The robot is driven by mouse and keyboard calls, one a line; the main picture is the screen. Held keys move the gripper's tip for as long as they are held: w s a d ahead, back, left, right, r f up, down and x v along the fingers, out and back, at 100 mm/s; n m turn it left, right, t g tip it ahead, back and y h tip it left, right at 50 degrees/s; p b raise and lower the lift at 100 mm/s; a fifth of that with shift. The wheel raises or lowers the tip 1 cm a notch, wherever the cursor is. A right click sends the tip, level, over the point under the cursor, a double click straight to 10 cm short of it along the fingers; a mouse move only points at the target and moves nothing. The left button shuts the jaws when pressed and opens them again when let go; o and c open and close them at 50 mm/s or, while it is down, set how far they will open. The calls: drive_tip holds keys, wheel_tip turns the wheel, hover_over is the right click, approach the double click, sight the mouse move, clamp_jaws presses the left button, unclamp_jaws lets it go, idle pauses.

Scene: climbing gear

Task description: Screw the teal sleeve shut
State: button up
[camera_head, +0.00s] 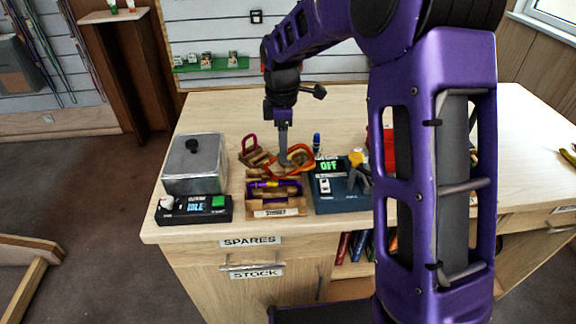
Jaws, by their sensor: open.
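My gripper (283,153) points down over the back of the worktop (222,118), close to an orange carabiner-like loop (304,150). It is open; its fingers are small in this view, and I cannot tell whether they touch the loop. A magenta loop (250,143) stands on a wooden holder (252,156) just left of it. A purple and yellow piece (272,189) lies in a labelled wooden tray (277,210) in front. I cannot make out a teal sleeve on any of these; it may be hidden or too small to see.
A grey metal box (194,165) with a black knob stands left, behind a panel reading IDLE (202,208). A dark blue unit reading OFF (330,187) stands right of the tray, with a small blue bottle (316,141) behind. My arm hides much of the right side.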

drive_tip(key=shift+w, duration=0.4)
drive_tip(key=shift+f, duration=0.2)
drive_tip(key=shift+f+b, duration=0.8)
drive_tip(key=shift+f, duration=0.4)
drive_tip(key=shift+s, duration=0.75)
drive_tip(key=shift+r, duration=0.15)
drive_tip(key=shift+r+p, duration=0.85)
drive_tip(key=shift+r, duration=0.45)
